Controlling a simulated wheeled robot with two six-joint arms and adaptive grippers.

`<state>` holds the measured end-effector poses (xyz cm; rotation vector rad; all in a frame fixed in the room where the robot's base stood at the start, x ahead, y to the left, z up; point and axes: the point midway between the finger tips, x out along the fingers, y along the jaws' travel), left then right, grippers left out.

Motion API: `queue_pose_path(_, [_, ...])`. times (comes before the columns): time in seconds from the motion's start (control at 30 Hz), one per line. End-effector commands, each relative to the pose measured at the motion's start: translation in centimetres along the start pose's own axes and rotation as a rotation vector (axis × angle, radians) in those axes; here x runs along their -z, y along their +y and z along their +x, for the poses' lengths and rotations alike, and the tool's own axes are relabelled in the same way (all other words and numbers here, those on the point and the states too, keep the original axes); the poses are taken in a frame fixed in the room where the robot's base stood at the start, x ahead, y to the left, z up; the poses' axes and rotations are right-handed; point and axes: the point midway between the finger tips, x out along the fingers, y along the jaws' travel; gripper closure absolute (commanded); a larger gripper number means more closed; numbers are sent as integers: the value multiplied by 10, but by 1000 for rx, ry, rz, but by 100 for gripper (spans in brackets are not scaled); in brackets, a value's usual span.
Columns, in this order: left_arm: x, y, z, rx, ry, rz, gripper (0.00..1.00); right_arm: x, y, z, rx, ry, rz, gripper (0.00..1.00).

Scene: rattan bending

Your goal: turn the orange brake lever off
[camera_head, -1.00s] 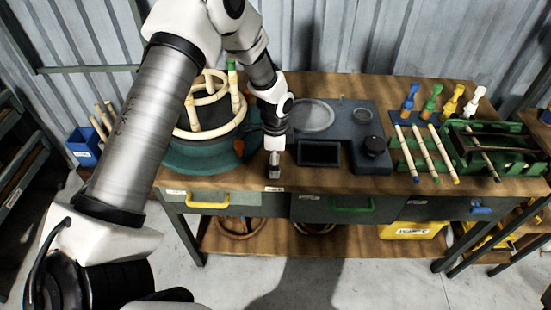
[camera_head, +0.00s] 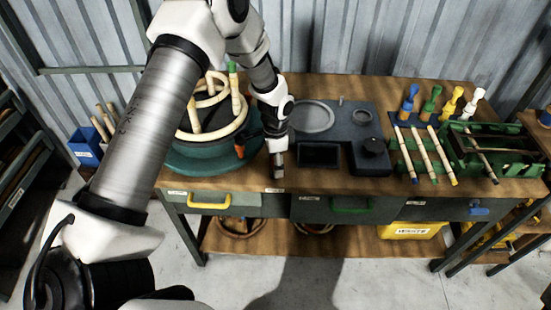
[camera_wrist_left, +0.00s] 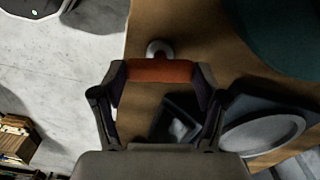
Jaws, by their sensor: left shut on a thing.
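In the left wrist view, an orange bar (camera_wrist_left: 160,71), which looks like the brake lever's grip, lies between the two fingertips of my left gripper (camera_wrist_left: 161,74). The fingers are shut on it. A small grey round piece (camera_wrist_left: 160,47) shows just beyond the bar. In the head view my left gripper (camera_head: 277,170) points down at the bench's front part, right of the teal turntable base (camera_head: 195,160). A small orange part (camera_head: 240,151) shows at the base's right side; I cannot tell if it belongs to the held bar. My right gripper is not in view.
A blue bin (camera_head: 84,147) is at left.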

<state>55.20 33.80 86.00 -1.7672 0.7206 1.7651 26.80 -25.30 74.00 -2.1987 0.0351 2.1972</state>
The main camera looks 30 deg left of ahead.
Motion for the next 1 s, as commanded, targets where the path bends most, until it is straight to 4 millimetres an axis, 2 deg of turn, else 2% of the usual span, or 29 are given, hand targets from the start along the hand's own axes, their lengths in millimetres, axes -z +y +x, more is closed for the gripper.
queue_pose_path(1.0, [-1,2,-1,-2,-5,-956,62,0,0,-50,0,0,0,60])
